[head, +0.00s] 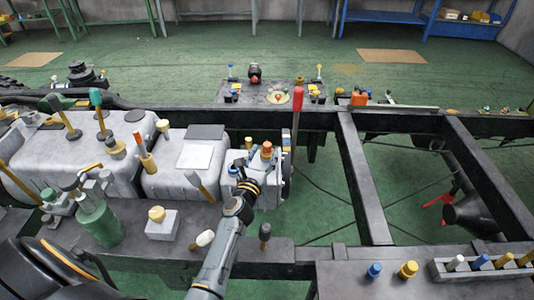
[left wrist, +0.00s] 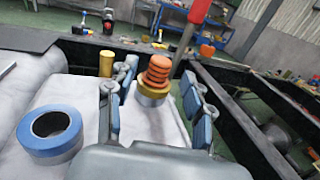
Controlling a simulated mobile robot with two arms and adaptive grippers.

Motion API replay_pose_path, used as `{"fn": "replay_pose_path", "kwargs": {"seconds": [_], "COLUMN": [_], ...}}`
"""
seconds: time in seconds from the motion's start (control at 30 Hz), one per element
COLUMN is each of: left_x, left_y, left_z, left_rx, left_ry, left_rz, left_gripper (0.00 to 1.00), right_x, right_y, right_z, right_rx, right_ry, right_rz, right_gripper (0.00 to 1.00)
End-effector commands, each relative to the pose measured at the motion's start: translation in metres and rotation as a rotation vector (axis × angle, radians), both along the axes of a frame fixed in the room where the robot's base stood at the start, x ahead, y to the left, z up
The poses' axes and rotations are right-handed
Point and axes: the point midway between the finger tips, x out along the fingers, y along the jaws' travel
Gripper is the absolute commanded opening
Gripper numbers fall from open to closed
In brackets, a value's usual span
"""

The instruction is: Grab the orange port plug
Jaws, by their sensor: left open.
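The orange port plug (head: 266,148) stands upright on the white block at the middle of the chassis, in the head view. In the left wrist view the plug (left wrist: 157,72) is ribbed and sits in a gold collar (left wrist: 153,97). My left gripper (head: 246,163) is just in front of and left of the plug in the head view. In the left wrist view its open fingers (left wrist: 158,85) show on either side of the plug, with visible gaps and nothing between them gripped. The plug's far side is hidden. My right gripper is not in view.
A red-handled upright lever (head: 297,105) stands close right of the plug. A blue ring (left wrist: 50,134) and a yellow cylinder (left wrist: 106,63) are near the left finger in the left wrist view. Grey tanks (head: 185,178) lie left; the open frame (head: 362,180) lies right.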

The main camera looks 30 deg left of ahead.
Motion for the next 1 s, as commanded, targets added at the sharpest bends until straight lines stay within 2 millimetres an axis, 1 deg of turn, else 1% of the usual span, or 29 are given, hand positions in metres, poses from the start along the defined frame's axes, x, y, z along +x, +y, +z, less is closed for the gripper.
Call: {"fn": "replay_pose_path", "kwargs": {"seconds": [0.03,0.13,0.23,0.43,0.47,0.5,0.57,0.6,0.7,1.0], "left_x": [0.009,0.019,0.023,0.023,0.023,0.023,0.023,0.023,0.023,0.023], "left_y": [0.002,0.004,0.005,0.005,0.005,0.005,0.005,0.005,0.005,0.005], "left_z": [0.000,0.000,0.000,0.000,0.000,0.000,0.000,0.000,0.000,0.001], "left_rx": [-0.001,-0.001,0.000,0.000,0.001,0.001,0.001,0.001,0.001,0.001], "left_ry": [-0.002,-0.001,-0.001,0.000,0.000,0.000,0.000,0.000,0.000,0.000], "left_rz": [0.000,0.000,-0.001,-0.001,-0.001,-0.001,-0.001,-0.001,0.000,-0.001], "left_gripper": [0.52,0.52,0.52,0.52,0.46,0.38,0.25,0.17,0.00,0.00], "right_x": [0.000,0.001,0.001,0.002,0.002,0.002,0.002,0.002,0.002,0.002], "right_y": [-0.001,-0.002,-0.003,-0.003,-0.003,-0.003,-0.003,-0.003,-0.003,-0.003], "right_z": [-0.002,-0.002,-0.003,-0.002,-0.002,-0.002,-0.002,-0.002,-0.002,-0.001], "right_rx": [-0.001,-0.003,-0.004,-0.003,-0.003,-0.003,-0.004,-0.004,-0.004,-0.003], "right_ry": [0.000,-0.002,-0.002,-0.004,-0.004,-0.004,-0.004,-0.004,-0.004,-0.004], "right_rz": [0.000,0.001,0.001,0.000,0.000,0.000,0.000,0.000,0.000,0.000], "right_gripper": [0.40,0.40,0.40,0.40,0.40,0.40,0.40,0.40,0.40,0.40]}}
